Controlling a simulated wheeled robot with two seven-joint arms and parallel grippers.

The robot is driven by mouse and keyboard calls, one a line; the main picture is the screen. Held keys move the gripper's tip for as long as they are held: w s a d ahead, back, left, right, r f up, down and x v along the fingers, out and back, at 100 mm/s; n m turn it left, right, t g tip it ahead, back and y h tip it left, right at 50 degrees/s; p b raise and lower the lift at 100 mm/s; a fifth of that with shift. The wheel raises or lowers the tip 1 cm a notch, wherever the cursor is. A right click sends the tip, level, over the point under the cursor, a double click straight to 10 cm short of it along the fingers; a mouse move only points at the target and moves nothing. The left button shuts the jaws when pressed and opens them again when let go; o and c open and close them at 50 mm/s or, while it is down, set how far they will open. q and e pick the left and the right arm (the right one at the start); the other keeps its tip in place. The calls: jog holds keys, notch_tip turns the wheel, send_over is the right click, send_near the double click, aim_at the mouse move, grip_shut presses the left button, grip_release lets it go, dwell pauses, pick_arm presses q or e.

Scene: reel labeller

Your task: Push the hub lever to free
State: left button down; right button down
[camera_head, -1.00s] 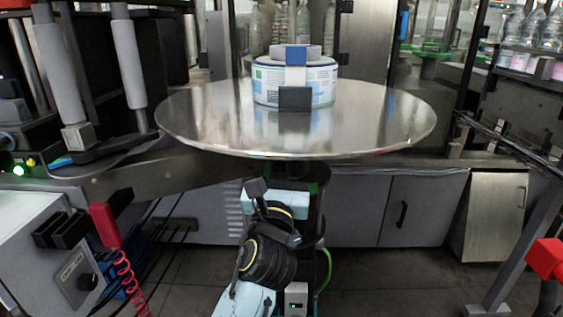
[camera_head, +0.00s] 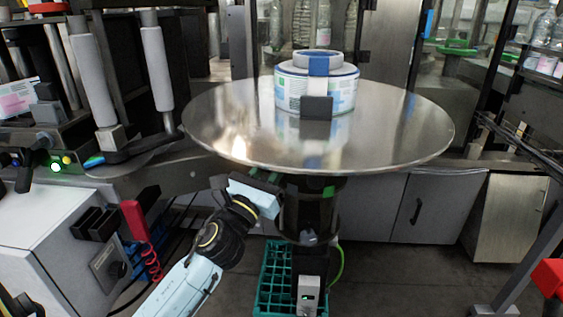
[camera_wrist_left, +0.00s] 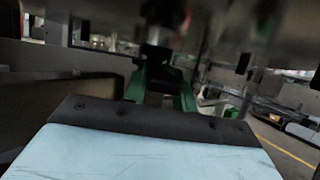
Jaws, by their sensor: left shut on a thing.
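A large shiny round platter (camera_head: 400,135) carries a white-and-blue label reel (camera_head: 345,92). A grey ring with a blue block (camera_head: 319,66) sits on top of the reel, and a dark block (camera_head: 316,107) stands at its front. I cannot tell which part is the hub lever. My left gripper (camera_head: 272,180) is below the platter's front left, partly hidden by its own pale blue body. In the left wrist view, its green fingers (camera_wrist_left: 160,90) are close around a dark, blurred thing I cannot name. My right gripper is out of view.
A dark column (camera_head: 309,210) stands under the platter, right of my left gripper. A green crate (camera_head: 270,285) is on the floor. A white cabinet (camera_head: 50,250) with a dial and a red handle (camera_head: 135,220) is at left. A red part (camera_head: 550,277) is at the right edge.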

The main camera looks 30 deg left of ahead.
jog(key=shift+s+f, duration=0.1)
pick_arm(q)
jog(key=shift+a, duration=0.1)
jog(key=c, duration=1.1)
grip_release()
jog(key=shift+a, duration=0.15)
jog(key=shift+s, duration=0.1)
jog(key=shift+s+f, duration=0.2)
jog(key=shift+b+v, duration=1.65)
jog(key=shift+v, duration=4.7)
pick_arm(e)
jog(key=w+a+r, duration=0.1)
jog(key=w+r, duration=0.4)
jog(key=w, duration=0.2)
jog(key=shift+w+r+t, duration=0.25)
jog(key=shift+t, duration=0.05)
pick_arm(q)
jog(key=shift+r, duration=0.15)
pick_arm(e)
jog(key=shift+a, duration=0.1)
